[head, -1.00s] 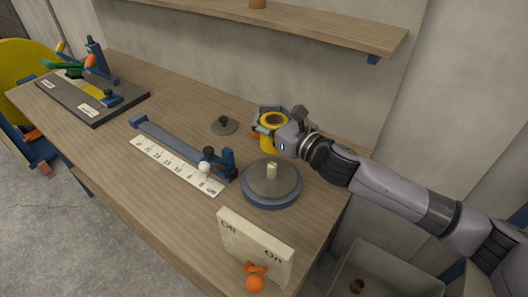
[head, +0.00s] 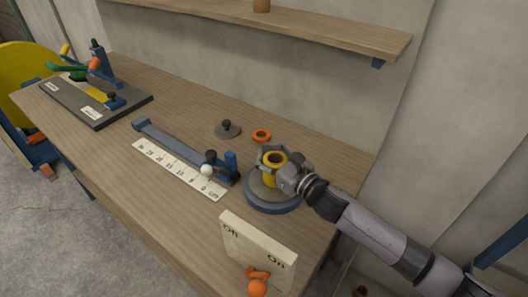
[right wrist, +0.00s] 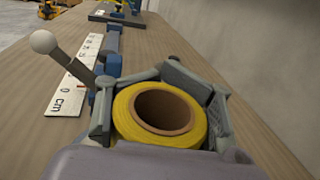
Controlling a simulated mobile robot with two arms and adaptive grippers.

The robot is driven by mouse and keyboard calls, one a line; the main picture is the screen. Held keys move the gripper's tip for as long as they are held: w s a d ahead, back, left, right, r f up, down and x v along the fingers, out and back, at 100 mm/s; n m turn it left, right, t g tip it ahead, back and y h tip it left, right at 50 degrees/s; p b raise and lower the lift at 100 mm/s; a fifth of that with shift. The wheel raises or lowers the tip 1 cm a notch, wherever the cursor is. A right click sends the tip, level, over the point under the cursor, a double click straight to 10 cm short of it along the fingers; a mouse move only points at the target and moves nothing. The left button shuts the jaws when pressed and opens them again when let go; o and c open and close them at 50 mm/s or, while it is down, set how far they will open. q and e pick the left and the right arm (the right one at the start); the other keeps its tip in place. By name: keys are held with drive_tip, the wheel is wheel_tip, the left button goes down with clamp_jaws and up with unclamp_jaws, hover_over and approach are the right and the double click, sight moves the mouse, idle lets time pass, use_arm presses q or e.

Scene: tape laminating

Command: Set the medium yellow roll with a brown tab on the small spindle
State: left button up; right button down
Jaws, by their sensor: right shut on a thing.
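The yellow roll (head: 271,179) has a brown core and shows a thick yellow ring in the right wrist view (right wrist: 195,117). My right gripper (head: 272,156) is shut around it and holds it roughly upright, its hole facing up. In the head view the roll overlaps the round grey disc (head: 256,189) on a blue base. The disc's short spindle is hidden behind the roll and gripper, so I cannot tell whether the roll is above it or around it. No brown tab is clearly seen. My left gripper is out of view.
An orange ring (head: 262,135) and a grey disc with a black knob (head: 227,130) lie behind. To the left are a cm scale (head: 180,171) and a blue rail with a white ball lever (head: 207,170). An Off/On board (head: 257,250) stands in front.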

drive_tip(key=shift+f, duration=0.15)
drive_tip(key=c, duration=0.7)
unclamp_jaws()
drive_tip(key=shift+c, duration=0.2)
